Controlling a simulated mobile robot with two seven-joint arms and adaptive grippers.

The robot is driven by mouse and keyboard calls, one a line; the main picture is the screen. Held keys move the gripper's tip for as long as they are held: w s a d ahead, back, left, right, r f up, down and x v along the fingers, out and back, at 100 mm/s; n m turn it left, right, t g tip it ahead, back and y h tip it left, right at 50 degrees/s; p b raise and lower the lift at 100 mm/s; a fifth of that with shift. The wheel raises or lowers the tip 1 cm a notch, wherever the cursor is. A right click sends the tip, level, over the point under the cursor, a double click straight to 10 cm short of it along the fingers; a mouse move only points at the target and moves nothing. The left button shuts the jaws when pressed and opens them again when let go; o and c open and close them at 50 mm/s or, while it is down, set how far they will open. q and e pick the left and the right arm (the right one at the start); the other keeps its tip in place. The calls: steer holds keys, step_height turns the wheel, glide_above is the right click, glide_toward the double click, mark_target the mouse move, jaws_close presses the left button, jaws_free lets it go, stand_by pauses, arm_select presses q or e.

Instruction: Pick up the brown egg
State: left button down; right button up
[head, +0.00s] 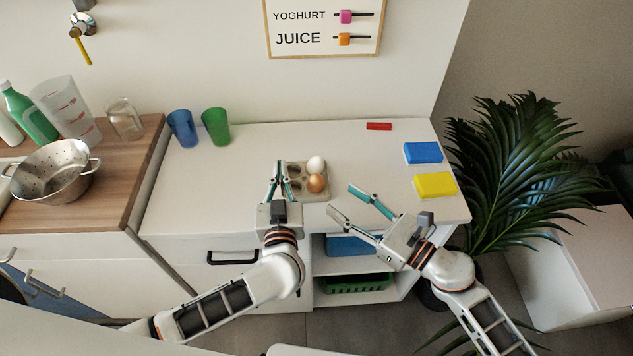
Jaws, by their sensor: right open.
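The brown egg (316,183) sits in the front right part of a small grey-beige egg tray (304,196) on the white worktop. A white egg (316,164) sits just behind it in the same tray. My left gripper (280,180) is at the tray's left edge, with its fingers pointing toward the back; whether they touch or grip the tray I cannot tell. My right gripper (345,200) is open and empty, to the right of the tray, its fingers spread and pointing to the back left. It is apart from the brown egg.
A blue cup (182,128) and a green cup (216,126) stand behind left. A red block (379,126), blue sponge (423,153) and yellow sponge (435,186) lie to the right. The worktop's middle back is clear. A plant (520,165) stands beyond the right edge.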

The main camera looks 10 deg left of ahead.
mark_target(322, 183)
steer(key=x, duration=0.3)
steer(key=shift+x, duration=2.6)
steer(key=shift+w+d+r, duration=0.1)
steer(key=shift+w, duration=0.1)
steer(key=shift+c, duration=0.3)
steer(key=c, duration=0.8)
